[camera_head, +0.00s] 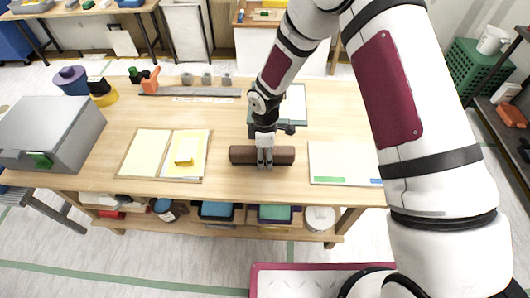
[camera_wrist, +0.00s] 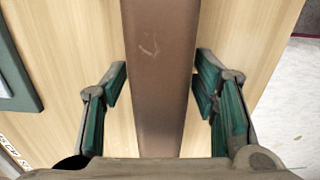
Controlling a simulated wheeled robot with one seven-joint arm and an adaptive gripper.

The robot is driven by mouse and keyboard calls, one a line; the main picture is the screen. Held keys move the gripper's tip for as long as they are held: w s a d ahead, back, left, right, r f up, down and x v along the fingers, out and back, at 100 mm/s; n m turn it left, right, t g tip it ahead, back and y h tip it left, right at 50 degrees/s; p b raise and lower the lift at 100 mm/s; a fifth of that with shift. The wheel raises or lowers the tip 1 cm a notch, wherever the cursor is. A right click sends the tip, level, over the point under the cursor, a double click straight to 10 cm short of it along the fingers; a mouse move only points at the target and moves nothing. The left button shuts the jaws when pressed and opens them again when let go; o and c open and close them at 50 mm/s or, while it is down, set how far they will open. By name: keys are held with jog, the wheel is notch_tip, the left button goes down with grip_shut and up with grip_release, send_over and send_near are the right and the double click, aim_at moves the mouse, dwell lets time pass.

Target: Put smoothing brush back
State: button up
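A long brown bar, which looks like the smoothing brush (camera_head: 242,155), lies crosswise near the front edge of the wooden table in the head view. In the wrist view the same brush (camera_wrist: 158,75) runs up the middle of the picture, smooth brown with a light scratch mark. My gripper (camera_head: 264,160) is over its middle, pointing down. In the wrist view my gripper (camera_wrist: 160,85) has its green-padded fingers apart, one on each side of the brush, with narrow gaps. The brush's bristles, if any, are hidden.
A white board (camera_head: 342,165) with green and blue strips lies to the right. An open folder (camera_head: 147,153) with a yellow block (camera_head: 184,153) and a grey box (camera_head: 55,130) are to the left. A clipboard (camera_head: 293,105) lies behind my gripper, and a grey rail (camera_head: 205,91) further back.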

aim_at(265, 151)
jog(key=shift+r, duration=0.2)
notch_tip(265, 151, up, 14)
jog(key=b, duration=0.1)
jog(key=s+d+r+m+t, duration=0.1)
jog(key=s+d+r+m, duration=0.25)
jog(key=d+r, duration=0.6)
jog(key=s+d+r+m+t, duration=0.2)
jog(key=s+d+r+m, duration=0.3)
jog(key=s, duration=0.5)
jog(key=s+d+r+m+t, duration=0.2)
jog(key=s+d+r+m, duration=0.3)
jog(key=s+r+m, duration=0.4)
notch_tip(265, 151, up, 2)
jog(key=shift+s+d+r+m, duration=0.2)
jog(key=shift+s+d+m, duration=0.15)
jog(key=shift+s, duration=0.25)
